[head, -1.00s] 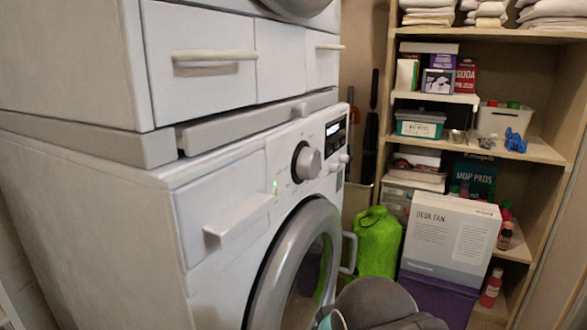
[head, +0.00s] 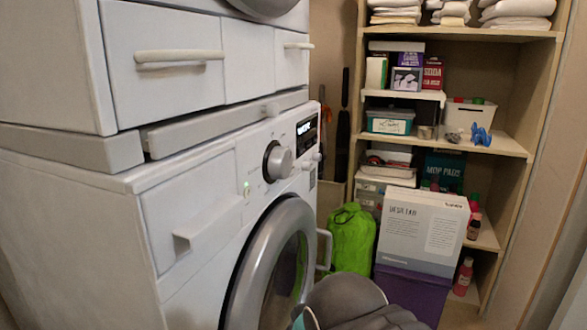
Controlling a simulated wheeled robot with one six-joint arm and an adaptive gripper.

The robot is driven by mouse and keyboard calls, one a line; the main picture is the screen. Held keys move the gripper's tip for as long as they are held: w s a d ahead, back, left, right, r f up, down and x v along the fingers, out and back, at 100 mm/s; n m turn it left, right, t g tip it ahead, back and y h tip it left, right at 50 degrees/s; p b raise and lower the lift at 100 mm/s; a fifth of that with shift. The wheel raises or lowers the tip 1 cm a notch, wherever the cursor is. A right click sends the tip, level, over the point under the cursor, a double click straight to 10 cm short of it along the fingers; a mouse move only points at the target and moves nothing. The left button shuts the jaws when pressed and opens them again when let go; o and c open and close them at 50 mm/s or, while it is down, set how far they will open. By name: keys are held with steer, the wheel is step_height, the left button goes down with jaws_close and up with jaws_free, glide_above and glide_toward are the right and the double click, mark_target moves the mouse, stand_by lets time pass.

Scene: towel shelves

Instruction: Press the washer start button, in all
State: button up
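The white washer (head: 75,225) stands at the left, below another white machine. Its front panel has a grey round knob (head: 278,161), a lit dark display (head: 307,132) and small controls near the display. A grey rounded part of my arm shows at the bottom centre, in front of the washer door. My gripper is not in view.
An upper white machine (head: 50,60) with a drawer handle (head: 180,57) sits on the washer. Wooden shelves (head: 515,145) at the right hold towels, boxes and bins. A green bag (head: 352,240) and a desk fan box (head: 425,230) stand beyond the washer.

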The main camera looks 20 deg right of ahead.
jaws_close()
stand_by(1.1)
